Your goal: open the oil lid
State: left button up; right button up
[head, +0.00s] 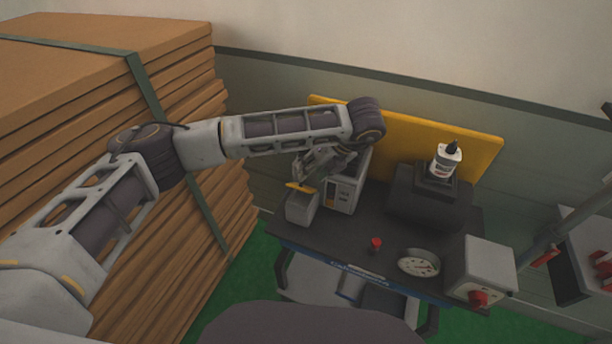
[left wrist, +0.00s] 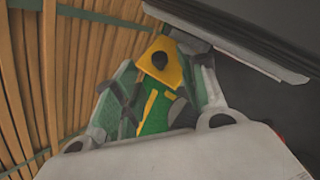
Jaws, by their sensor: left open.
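A small yellow piece (head: 300,187), perhaps the oil lid, shows at the top of a small grey box (head: 301,208) at the machine's left end. My left gripper (head: 318,172) is open beside it, above the box. In the left wrist view a yellow piece (left wrist: 160,62) with a dark spot lies between or just beyond the open fingers; I cannot tell whether they touch it. The fingers and the machine hide part of each other. My right gripper is not in view.
A tall stack of brown boards (head: 90,150) fills the left. The dark machine top (head: 335,232) carries a white bottle (head: 445,161), a red knob (head: 375,243), a round gauge (head: 418,263) and a grey switch box (head: 487,262). A yellow panel (head: 440,138) stands behind.

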pick_arm(q)
jog(key=shift+p+x, duration=0.35)
jog(key=shift+x, duration=1.9)
jog(key=shift+c, duration=0.3)
grip_shut()
